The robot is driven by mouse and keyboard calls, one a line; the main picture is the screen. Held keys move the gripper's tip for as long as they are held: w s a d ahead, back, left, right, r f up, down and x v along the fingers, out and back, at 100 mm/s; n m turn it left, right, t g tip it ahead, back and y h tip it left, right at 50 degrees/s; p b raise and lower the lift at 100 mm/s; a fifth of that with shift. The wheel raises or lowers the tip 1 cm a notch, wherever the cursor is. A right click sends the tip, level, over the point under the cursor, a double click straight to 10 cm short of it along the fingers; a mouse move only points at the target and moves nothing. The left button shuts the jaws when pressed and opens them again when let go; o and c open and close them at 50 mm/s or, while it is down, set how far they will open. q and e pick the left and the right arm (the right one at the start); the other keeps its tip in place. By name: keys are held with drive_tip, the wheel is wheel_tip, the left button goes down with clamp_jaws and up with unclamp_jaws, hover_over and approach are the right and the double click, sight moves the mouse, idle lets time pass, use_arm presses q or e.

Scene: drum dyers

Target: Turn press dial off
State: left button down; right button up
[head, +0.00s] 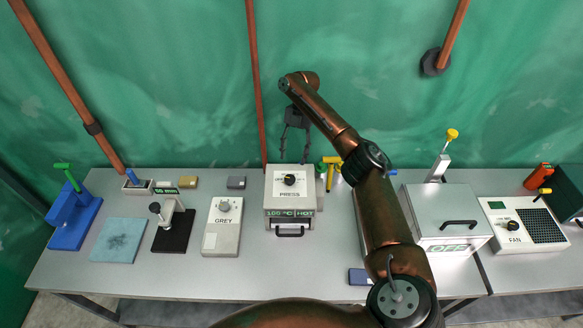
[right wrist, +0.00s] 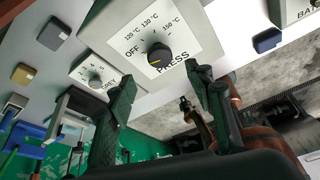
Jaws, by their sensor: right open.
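The press (head: 289,205) is a light grey box with a lit display reading about 100 °C and HOT, and a black front handle. Its black round dial (head: 289,180) sits on the white top panel above the word PRESS. In the right wrist view the dial (right wrist: 158,55) has a yellow mark on its lower left side, and OFF and temperature labels are printed around it. My right gripper (head: 294,158) is open and empty, above and behind the press, apart from the dial. Its two fingers (right wrist: 164,80) show below the dial in the wrist view. My left gripper is not in view.
A grey box with its own dial (head: 222,228) stands left of the press. A yellow-handled tool (head: 331,170) stands close to its right. A large metal box (head: 440,215) and a fan panel (head: 523,225) stand farther right. My right arm crosses over the table right of the press.

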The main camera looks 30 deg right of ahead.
drive_tip(key=v, duration=0.3)
drive_tip(key=shift+r, duration=0.2)
idle(0.4)
